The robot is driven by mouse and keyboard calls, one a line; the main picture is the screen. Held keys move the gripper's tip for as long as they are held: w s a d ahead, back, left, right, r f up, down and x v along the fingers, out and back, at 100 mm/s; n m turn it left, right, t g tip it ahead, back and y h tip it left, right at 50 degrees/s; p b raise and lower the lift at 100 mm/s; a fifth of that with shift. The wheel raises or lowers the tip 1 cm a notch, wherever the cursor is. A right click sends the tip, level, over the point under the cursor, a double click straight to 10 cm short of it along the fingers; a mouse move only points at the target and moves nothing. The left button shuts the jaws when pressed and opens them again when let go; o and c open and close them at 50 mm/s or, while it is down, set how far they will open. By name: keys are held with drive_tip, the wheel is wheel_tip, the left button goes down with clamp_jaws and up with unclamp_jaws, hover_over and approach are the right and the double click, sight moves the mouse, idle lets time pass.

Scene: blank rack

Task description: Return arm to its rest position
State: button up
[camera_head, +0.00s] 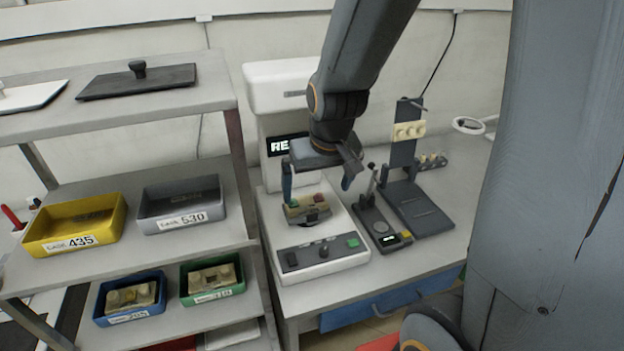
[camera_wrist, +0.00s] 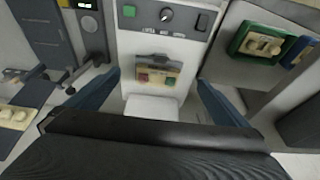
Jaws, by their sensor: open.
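My gripper (camera_head: 318,186) is open above the white machine (camera_head: 325,265) on the bench. Its two blue fingers stand apart on either side of a small tan block (camera_head: 307,210) with a green and a red patch, which sits on the machine. In the wrist view the block (camera_wrist: 157,72) lies ahead between the open fingers (camera_wrist: 160,92), and nothing is held. My arm reaches down from the top of the head view.
A shelf rack (camera_head: 190,255) stands at left with yellow (camera_head: 115,236), grey (camera_head: 146,222), blue (camera_head: 103,305) and green (camera_head: 184,290) trays. A dark device (camera_head: 385,236) and a dark stand (camera_head: 425,212) are right of the machine. A blue drawer (camera_head: 385,308) is below the bench.

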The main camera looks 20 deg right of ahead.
drive_tip(key=s+g, duration=0.1)
drive_tip(key=s, duration=0.8)
drive_tip(key=shift+f+g, duration=0.4)
wheel_tip(320, 180, down, 3)
drive_tip(key=shift+r+b, duration=0.15)
drive_tip(key=shift+b, duration=1)
drive_tip(key=shift+c, duration=0.3)
